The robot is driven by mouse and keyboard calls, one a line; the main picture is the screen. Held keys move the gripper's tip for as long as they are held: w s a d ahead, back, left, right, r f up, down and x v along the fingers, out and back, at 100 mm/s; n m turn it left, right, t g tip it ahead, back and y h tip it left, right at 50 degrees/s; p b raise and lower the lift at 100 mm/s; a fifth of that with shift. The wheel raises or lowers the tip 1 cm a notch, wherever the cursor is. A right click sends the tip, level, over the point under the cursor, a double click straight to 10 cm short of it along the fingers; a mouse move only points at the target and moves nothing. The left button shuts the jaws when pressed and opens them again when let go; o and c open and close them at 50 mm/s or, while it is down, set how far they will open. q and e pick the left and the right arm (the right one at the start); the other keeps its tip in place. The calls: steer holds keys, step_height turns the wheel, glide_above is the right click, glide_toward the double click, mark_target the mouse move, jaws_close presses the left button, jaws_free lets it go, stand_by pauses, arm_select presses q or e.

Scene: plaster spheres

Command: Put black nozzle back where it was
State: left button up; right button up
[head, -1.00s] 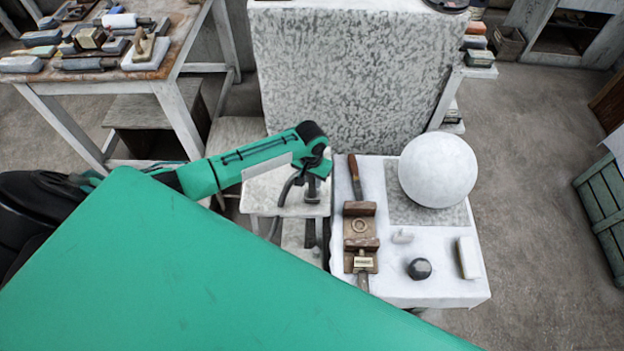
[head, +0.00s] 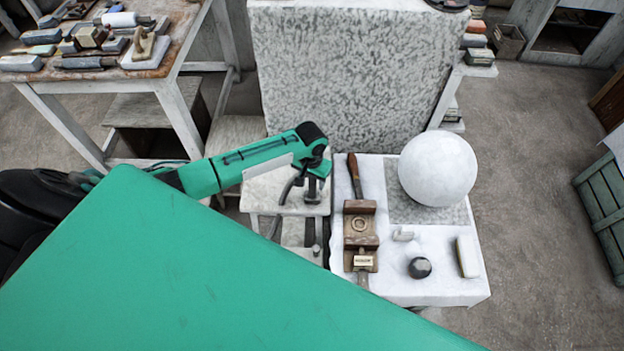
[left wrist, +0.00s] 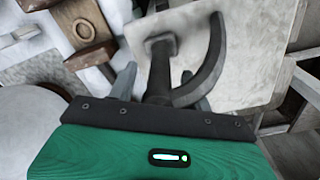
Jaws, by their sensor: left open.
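A dark piece with a square-ended stem and a curved arm, seemingly the black nozzle (left wrist: 161,62), stands between the fingers of my left gripper (left wrist: 157,78) in the left wrist view. In the head view my left gripper (head: 304,184) is above the pale stool top (head: 262,197), left of the cloth-covered stand. The gripper is open, with a grey finger on each side of the stem. I cannot tell whether the fingers touch it. The nozzle's lower part near the gripper is hidden by the dark gripper plate. My right gripper is not in view.
The white-covered stand (head: 400,288) holds a plaster sphere (head: 437,168), a wooden tool (head: 360,225), a dark round piece (head: 419,267) and a pale block (head: 467,257). A large speckled slab (head: 345,75) stands behind. A cluttered workbench (head: 160,70) is at the far left.

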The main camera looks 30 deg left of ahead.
arm_select(q)
step_height(320, 180, up, 12)
steer(key=shift+s+a+f+b, duration=0.1)
steer(key=shift+f+b, duration=0.05)
steer(key=shift+b, duration=0.45)
